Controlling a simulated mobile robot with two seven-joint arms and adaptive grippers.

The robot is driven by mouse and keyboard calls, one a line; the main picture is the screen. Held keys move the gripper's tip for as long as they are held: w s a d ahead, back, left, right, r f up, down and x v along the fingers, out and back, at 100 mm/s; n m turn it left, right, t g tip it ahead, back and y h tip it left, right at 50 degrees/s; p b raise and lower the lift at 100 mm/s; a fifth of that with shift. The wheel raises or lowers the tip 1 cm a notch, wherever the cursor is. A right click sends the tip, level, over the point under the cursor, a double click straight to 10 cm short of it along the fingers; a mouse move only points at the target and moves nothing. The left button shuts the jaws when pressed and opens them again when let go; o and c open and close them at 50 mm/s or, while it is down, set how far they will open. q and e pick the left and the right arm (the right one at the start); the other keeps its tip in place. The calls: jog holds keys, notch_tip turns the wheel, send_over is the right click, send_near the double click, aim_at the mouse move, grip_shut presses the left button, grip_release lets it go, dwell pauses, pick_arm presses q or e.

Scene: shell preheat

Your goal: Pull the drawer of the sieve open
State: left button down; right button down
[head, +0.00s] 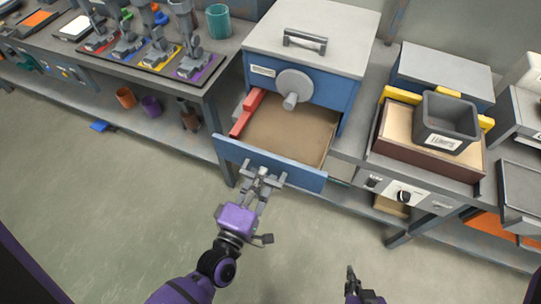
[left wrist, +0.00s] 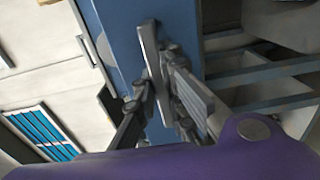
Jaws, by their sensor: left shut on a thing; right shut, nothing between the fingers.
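The sieve (head: 357,95) is a blue cabinet with a grey top, a top handle and a round grey knob on its front. Its drawer (head: 318,180) is pulled well out, showing a brown sandy floor inside. My left gripper (head: 262,178) is shut on the drawer handle (left wrist: 152,62) at the middle of the blue drawer front. In the left wrist view the fingers close around the grey handle bar against the blue panel. My right gripper (head: 351,272) is shut and empty, low in the head view, apart from everything.
A left bench (head: 225,62) carries several small machines and a teal cup (head: 218,22). To the right stand a brown box (head: 378,140) with a labelled grey bin (head: 446,122) on it.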

pick_arm(q)
jog(key=v, duration=0.3)
jog(key=shift+s, duration=0.15)
jog(key=c, duration=1.8)
grip_release()
jog(key=shift+a, duration=0.1)
jog(key=v, duration=1.2)
